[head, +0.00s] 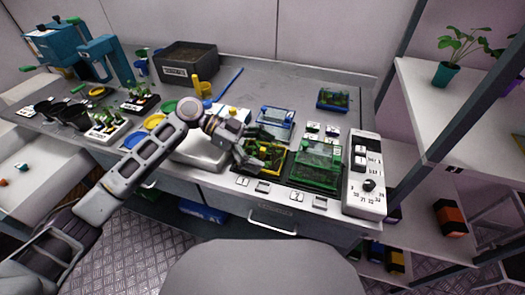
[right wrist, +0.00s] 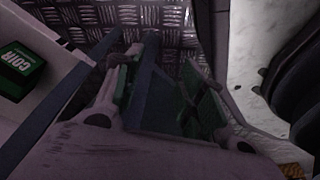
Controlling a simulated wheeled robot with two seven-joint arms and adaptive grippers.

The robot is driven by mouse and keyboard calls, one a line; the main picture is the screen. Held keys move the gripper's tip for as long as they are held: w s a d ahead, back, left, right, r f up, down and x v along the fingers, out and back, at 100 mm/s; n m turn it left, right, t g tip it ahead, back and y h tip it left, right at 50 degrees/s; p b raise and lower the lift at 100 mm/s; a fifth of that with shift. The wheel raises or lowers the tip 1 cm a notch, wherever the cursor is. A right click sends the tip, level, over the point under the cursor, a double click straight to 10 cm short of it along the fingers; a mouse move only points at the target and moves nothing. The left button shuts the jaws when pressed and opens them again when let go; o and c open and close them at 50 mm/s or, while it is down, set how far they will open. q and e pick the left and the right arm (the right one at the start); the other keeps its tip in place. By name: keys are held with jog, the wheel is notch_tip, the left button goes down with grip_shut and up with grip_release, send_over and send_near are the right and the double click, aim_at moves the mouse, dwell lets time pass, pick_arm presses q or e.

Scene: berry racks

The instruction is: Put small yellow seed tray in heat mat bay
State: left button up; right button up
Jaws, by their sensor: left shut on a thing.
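The small yellow seed tray (head: 275,169), with green seedlings in it, is in the head view right of centre, over the left bay of the dark heat mat (head: 288,182). My left gripper (head: 252,155) is shut on its left side and hides part of it. I cannot tell whether the tray rests on the mat or is slightly above it. A green tray with a clear cover (head: 317,164) fills the bay to its right. My right gripper (right wrist: 163,72) shows only in the right wrist view, open and empty, with green finger pads.
A white control box with a knob (head: 365,178) stands right of the mat. A blue tray (head: 276,116) stands behind the yellow one, and another blue tray (head: 333,99) is farther back. A dark soil bin (head: 185,62) is at the back. Number cards line the bench's front edge.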

pick_arm(q)
jog(key=shift+f, duration=0.1)
jog(key=o, duration=0.9)
jog(key=shift+f, duration=0.1)
